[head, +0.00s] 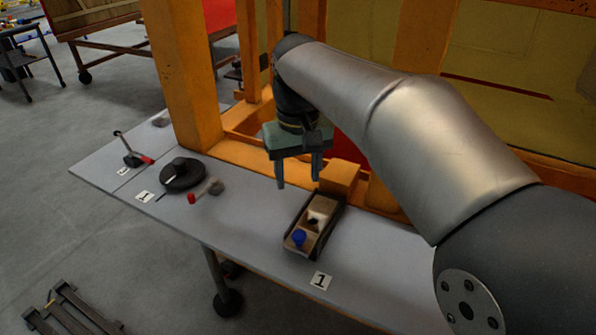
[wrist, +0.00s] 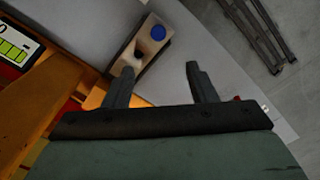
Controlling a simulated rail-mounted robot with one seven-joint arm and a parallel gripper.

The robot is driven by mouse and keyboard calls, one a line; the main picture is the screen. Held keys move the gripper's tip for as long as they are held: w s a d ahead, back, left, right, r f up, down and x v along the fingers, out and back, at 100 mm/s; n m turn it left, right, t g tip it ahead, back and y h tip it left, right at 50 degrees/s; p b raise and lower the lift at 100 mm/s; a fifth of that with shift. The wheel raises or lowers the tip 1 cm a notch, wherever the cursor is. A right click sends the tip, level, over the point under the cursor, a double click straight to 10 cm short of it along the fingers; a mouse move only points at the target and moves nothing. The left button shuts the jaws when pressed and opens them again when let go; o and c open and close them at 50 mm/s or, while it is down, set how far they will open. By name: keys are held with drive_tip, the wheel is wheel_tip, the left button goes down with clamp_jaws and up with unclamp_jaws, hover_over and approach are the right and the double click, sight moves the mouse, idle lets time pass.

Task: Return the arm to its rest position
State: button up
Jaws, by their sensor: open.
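My gripper (head: 299,171) hangs from my arm above the grey workbench, with its two fingers pointing down. It is open, with nothing between the fingers, and it also shows in the wrist view (wrist: 164,82). My arm reaches in from the right side of the head view and bends down at the far end.
An orange frame (head: 185,75) stands along the bench's back, close behind my gripper. On the grey bench (head: 255,225) lie a black disc (head: 182,174), a red-ended tool (head: 192,198) and another red-and-black tool (head: 133,160).

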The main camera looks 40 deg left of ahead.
idle(0.4)
drive_tip(key=w+d+f+m, duration=0.1)
drive_tip(key=w+d+m, duration=0.25)
drive_tip(key=d, duration=0.85)
drive_tip(key=w+d+f+m, duration=0.15)
drive_tip(key=w+d, duration=0.25)
drive_tip(key=d, duration=0.8)
drive_tip(key=s+d+f+m, duration=0.2)
drive_tip(key=s+d+f, duration=0.1)
drive_tip(key=d, duration=0.4)
drive_tip(key=s+d+f+m, duration=0.2)
drive_tip(key=s+d+f, duration=0.2)
drive_tip(key=d, duration=0.4)
drive_tip(key=s+d+f+m, duration=0.2)
drive_tip(key=s+d+f, duration=0.1)
drive_tip(key=s+d, duration=0.3)
drive_tip(key=shift+d+f+m+t, duration=0.2)
drive_tip(key=shift+d+m+t, duration=0.2)
drive_tip(key=shift+d, duration=0.65)
